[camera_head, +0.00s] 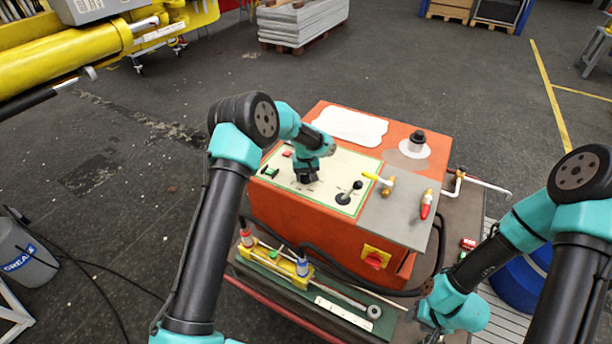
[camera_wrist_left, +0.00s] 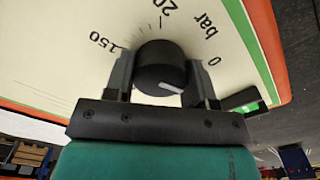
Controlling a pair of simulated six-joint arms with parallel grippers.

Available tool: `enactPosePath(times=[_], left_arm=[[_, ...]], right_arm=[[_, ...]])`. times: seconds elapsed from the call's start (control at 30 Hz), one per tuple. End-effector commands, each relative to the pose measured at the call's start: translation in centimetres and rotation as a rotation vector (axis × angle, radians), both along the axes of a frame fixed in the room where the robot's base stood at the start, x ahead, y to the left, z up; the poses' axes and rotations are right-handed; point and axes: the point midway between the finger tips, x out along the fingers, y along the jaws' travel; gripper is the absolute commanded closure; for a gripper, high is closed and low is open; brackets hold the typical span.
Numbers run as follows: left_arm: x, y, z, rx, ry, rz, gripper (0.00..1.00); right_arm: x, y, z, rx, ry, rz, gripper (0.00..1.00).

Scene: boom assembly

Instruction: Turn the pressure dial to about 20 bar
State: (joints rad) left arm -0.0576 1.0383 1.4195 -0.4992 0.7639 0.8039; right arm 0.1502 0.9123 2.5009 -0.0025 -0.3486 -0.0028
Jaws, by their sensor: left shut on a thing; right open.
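The pressure dial is a round black knob (camera_wrist_left: 160,68) with a white pointer line, on the cream panel (camera_head: 342,183) of the orange machine. Its printed scale (camera_wrist_left: 165,8) shows 150 at the left, 20 at the top edge, and 0 and "bar" at the right. The pointer slants to the lower right, towards the right finger, on the 0 side. My left gripper (camera_wrist_left: 163,78) is shut on the knob, one finger each side; in the head view it (camera_head: 307,177) hides the knob. My right gripper (camera_head: 427,312) is open at the lower right, partly hidden by its own wrist.
A black joystick (camera_head: 350,190), a yellow-handled valve (camera_head: 380,181) and a red-handled valve (camera_head: 426,204) are right of the dial. A red switch on a yellow plate (camera_head: 375,257) is on the machine's front. A yellow cylinder fixture (camera_head: 278,258) lies before it.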

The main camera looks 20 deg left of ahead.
Motion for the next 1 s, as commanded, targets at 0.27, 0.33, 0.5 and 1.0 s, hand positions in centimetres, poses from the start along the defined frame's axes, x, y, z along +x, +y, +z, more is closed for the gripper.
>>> enactPosePath(times=[0.27,0.33,0.5,1.0], left_arm=[[0.01,0.01,0.03,-0.001,-0.001,0.033,0.73],[0.01,0.01,0.03,-0.001,-0.001,0.033,0.73],[0.01,0.01,0.04,-0.001,-0.001,0.032,0.73],[0.0,0.0,0.01,0.0,-0.001,0.031,0.24]], right_arm=[[0.0,0.0,0.0,0.0,0.0,0.0,0.57],[0.0,0.0,0.0,0.0,0.0,0.0,0.57],[0.0,0.0,0.0,0.0,0.0,0.0,0.57],[0.0,0.0,0.0,0.0,0.0,0.0,0.57]])
